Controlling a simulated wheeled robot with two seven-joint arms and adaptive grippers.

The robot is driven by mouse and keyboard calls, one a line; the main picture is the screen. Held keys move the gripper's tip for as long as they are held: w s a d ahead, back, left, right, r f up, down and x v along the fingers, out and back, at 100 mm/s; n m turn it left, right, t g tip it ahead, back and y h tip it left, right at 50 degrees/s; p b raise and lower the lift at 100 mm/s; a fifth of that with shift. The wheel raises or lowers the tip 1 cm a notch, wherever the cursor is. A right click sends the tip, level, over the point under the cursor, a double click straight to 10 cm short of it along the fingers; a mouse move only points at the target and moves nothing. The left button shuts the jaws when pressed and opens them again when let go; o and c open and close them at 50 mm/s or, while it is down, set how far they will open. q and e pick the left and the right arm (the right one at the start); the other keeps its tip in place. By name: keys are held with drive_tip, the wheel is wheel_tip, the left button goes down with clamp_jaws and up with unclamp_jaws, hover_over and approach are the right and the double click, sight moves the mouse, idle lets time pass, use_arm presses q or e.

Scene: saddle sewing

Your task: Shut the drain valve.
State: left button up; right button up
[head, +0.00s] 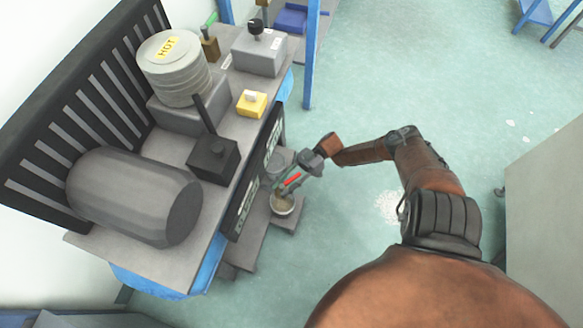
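A brass-coloured valve body (210,50) with a green lever (211,25) stands at the back of the bench, beside the HOT-labelled cylinder; it looks like the drain valve, but no label shows on it. The green lever points up and slightly right in the picture. My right gripper (279,193) is far from it, low beside the bench's front panel, just above a round cup (284,205) with brownish contents. A red strip shows at the gripper. I cannot tell whether its fingers are open or touch the cup. My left gripper is out of view.
The bench (163,265) also holds a pale ribbed HOT cylinder (174,68), a large grey drum (130,195), a black lever box (213,160), a yellow switch box (251,104) and a grey box with a black knob (258,55). A blue post (312,60) stands behind. The floor at right is largely clear.

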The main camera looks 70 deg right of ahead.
drive_tip(key=v, duration=1.1)
drive_tip(key=shift+s+f, duration=0.1)
